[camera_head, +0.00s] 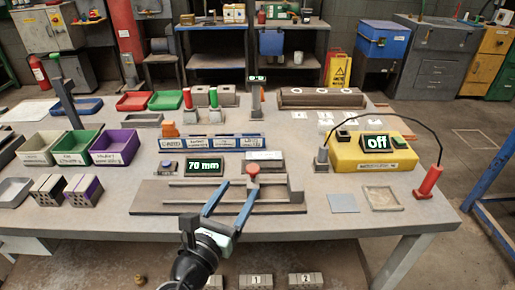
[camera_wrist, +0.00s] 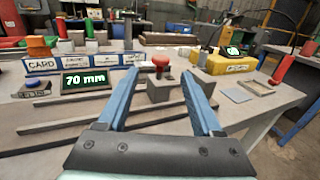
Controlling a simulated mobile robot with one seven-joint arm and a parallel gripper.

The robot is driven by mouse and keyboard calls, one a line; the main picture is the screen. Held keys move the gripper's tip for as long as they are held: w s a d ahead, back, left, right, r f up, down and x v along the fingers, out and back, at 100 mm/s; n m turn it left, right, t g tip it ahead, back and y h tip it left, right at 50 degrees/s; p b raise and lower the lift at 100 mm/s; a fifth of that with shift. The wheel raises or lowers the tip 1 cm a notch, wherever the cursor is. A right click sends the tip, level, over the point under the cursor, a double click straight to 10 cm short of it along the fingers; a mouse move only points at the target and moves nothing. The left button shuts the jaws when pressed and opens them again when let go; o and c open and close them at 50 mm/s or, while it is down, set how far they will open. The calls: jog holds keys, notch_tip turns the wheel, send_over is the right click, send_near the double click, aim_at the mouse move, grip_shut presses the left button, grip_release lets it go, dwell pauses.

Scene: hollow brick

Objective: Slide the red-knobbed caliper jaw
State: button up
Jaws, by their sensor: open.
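The caliper jaw (camera_head: 252,187) is a grey block with a red knob (camera_head: 253,169) on top. It sits on the rails of a dark flat base (camera_head: 150,197), with a fixed grey end block (camera_head: 296,188) to its right. My gripper (camera_head: 241,184) is open and empty, its blue fingers reaching over the base from the front toward the jaw. In the wrist view the red knob (camera_wrist: 161,60) appears between the fingertips (camera_wrist: 158,73), a little beyond them. I see no contact. A display (camera_head: 205,166) behind the base reads "70 mm".
A yellow box (camera_head: 345,155) with an "off" display stands to the right, cabled to a red-handled probe (camera_head: 429,181). Coloured bins (camera_head: 115,147) and hollow bricks (camera_head: 83,190) are at left. A blue square (camera_head: 342,203) and shallow tray (camera_head: 381,198) lie at right front.

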aim_at(256, 165)
jog(key=b+x, duration=0.1)
jog(key=x, duration=1)
jog(key=shift+w+d+b, duration=0.25)
jog(key=shift+w+b, duration=0.05)
jog(key=shift+b, duration=0.05)
jog(key=shift+r, duration=0.1)
grip_shut()
dwell(0.7)
